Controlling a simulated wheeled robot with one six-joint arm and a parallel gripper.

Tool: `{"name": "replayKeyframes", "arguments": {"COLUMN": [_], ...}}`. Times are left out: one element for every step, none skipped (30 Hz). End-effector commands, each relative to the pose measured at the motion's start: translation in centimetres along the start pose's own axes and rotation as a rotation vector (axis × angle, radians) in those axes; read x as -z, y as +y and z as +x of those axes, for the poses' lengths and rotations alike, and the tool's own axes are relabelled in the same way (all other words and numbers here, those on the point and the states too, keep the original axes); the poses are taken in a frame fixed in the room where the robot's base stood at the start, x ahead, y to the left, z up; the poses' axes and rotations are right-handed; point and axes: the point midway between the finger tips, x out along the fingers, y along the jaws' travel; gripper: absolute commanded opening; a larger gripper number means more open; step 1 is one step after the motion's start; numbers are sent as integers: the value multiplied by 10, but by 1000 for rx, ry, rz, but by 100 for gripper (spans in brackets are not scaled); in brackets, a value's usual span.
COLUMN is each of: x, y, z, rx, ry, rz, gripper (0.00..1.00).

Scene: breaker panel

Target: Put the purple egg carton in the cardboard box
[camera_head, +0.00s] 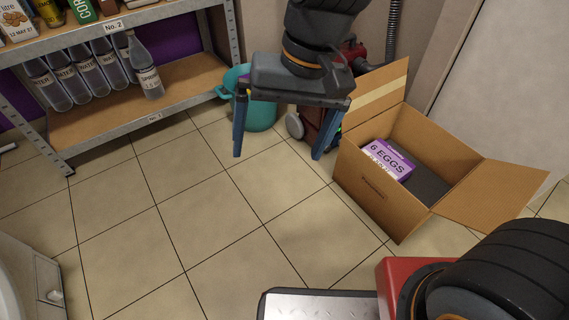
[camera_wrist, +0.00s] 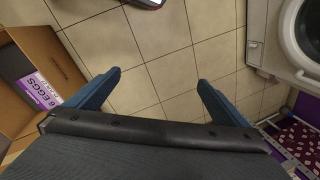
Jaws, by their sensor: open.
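The purple egg carton (camera_head: 388,160), with a white label reading "6 EGGS", lies inside the open cardboard box (camera_head: 370,195). It is tilted and sits next to a dark grey surface in the box. My gripper (camera_head: 280,150) is open and empty, above the floor to the left of the box and apart from it. In the wrist view, the carton (camera_wrist: 38,90) and box (camera_wrist: 45,55) show at the left edge. The blue fingers of my gripper (camera_wrist: 158,85) are spread, with only floor tiles between them.
A metal shelf (camera_head: 150,108) with bottles stands at the back left. A teal bucket (camera_head: 258,112) and a red vacuum cleaner (camera_head: 310,125) stand behind my gripper. A white front-loading machine (camera_wrist: 290,45) is at the right in the wrist view. The tiled floor in the middle is clear.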

Motion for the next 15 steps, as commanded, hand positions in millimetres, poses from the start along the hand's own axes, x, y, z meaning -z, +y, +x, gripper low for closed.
{"name": "replayKeyframes", "arguments": {"x": [-20,-29,-40,-46,-52,-59,-63,-66,-69,-70,-71,-72,-72,-71,-71], "y": [-8,-10,-11,-12,-12,-12,-10,-9,-9,-8,-8,-8,-8,-8,-8], "z": [-6,-8,-11,-12,-14,-15,-17,-18,-18,-19,-19,-19,-19,-19,-19], "rx": [-20,-32,-48,-59,-68,-79,-85,-91,-95,-98,-100,-101,-102,-102,-102], "ry": [3,2,1,2,3,1,2,2,3,2,2,2,2,2,2], "rz": [-117,-177,-246,-293,-332,-376,-403,-425,-445,-455,-462,-466,-467,-467,-466], "gripper": [100,100,100,100,100,100,100,100,100,100,100,100,100,100,100]}}
